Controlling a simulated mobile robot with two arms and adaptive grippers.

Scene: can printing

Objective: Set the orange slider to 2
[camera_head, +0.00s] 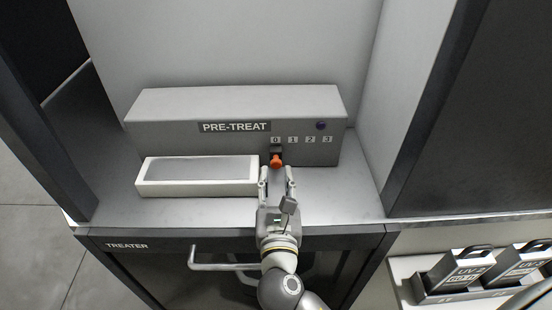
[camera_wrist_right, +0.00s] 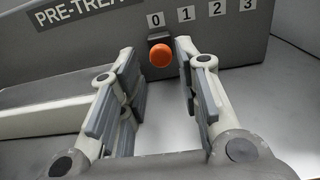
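The orange slider (camera_head: 276,161) sticks out from the front of the grey PRE-TREAT box (camera_head: 170,130), below the label 0 at the left end of the 0 to 3 row. In the right wrist view the orange knob (camera_wrist_right: 160,56) shows just beyond and between the fingertips. My right gripper (camera_head: 277,172) is open, with one finger on each side of the line to the knob. The right wrist view shows the open fingers (camera_wrist_right: 158,62) with a gap between them. Whether a finger touches the knob is unclear. My left gripper is not in view.
A white tray with a grey top (camera_head: 197,189) stands left of the slider, in front of the box. A dark blue button (camera_head: 321,126) is above label 3. The treater's door handle (camera_head: 215,267) is below the counter edge. UV cartridges (camera_head: 466,271) stand at lower right.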

